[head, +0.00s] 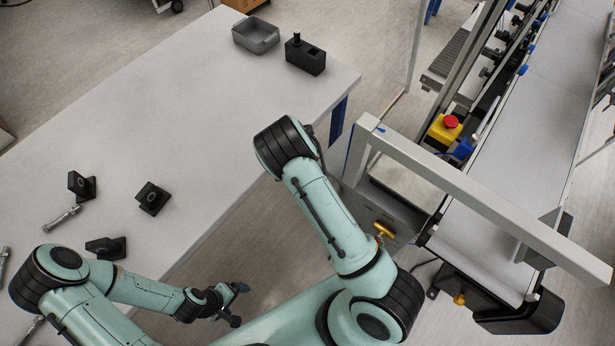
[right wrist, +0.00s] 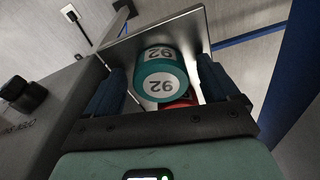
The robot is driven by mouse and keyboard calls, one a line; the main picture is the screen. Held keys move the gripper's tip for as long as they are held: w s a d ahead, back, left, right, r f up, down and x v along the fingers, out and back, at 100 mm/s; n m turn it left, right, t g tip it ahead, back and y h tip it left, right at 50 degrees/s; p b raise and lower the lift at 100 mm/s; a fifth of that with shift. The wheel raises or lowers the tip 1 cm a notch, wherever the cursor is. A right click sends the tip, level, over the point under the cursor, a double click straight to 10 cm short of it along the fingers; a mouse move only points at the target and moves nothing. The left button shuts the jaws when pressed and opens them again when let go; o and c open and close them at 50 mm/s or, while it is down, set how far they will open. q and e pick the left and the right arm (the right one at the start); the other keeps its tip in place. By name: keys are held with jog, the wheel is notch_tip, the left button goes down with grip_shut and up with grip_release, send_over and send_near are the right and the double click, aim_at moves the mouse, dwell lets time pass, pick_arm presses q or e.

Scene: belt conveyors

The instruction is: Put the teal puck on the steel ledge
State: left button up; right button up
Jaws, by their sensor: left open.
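The teal puck (right wrist: 160,84), with white labels reading 92, shows in the right wrist view between the fingers of my right gripper (right wrist: 162,68). These blue-padded fingers stand wide apart, with a gap at the puck's left; contact on the right is unclear. A grey metal sheet (right wrist: 187,34) rises behind the puck; I cannot tell if it is the steel ledge. A red object (right wrist: 183,101) is partly hidden below the puck. In the head view the right gripper is hidden behind its arm. My left gripper (head: 238,304) is open and empty, near the table's front edge.
The white table (head: 200,100) carries several black blocks, a grey bin (head: 256,36) and a black fixture (head: 305,56). A conveyor (head: 530,130) with a pale frame (head: 480,195) and a red emergency button (head: 451,121) stands at right. The table's middle is clear.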

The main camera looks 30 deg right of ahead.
jog(key=shift+r, duration=0.15)
notch_tip(320, 180, up, 12)
jog(key=a, duration=0.1)
jog(key=shift+a, duration=0.2)
jog(key=shift+s, duration=0.1)
dwell(0.6)
